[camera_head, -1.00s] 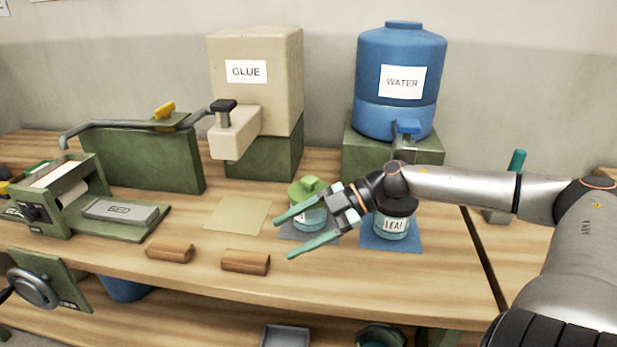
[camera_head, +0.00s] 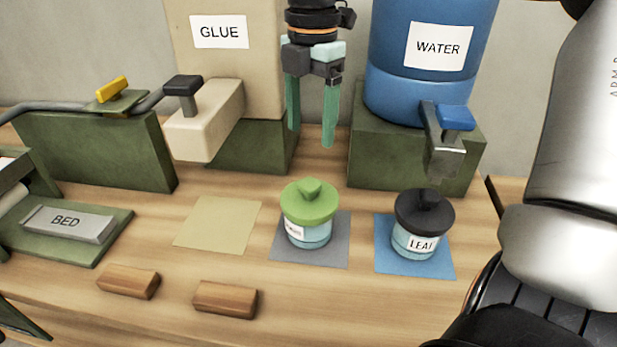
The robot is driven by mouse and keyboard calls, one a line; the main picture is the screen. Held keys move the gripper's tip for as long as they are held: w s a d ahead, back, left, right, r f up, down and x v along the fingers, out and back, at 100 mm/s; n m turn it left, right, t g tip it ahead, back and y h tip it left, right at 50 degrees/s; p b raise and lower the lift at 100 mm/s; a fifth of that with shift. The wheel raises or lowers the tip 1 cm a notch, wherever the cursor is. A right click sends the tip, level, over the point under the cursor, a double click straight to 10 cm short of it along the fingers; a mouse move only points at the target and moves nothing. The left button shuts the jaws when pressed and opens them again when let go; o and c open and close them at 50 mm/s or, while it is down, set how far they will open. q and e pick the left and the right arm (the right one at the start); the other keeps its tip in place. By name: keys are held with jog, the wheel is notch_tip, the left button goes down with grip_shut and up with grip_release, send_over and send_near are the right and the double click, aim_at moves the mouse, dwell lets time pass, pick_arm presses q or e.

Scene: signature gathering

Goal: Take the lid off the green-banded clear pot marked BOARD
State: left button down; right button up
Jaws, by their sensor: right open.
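The pot (camera_head: 309,236) is a clear jar with bluish contents and a white label, too angled to read fully. Its green lid (camera_head: 309,202) with a raised knob sits on top. The pot stands on a grey mat (camera_head: 338,252) on the bench. My right gripper (camera_head: 310,138) hangs above and behind the lid in the picture, fingers pointing down, open and empty, clear of the lid. My left gripper is out of view.
A black-lidded pot marked LEAF (camera_head: 415,241) stands on a blue mat (camera_head: 438,268) to the right. The GLUE tank (camera_head: 230,65) and WATER tank (camera_head: 415,90) stand behind. An empty tan mat (camera_head: 218,224) and two wooden blocks (camera_head: 130,282) (camera_head: 225,299) lie left and front.

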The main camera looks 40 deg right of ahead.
send_over(310, 183)
notch_tip(310, 183, down, 7)
jog(key=shift+s+a+r, duration=0.1)
jog(key=shift+s+r, duration=0.05)
jog(key=shift+r, duration=0.05)
jog(key=shift+f, duration=2.75)
grip_shut()
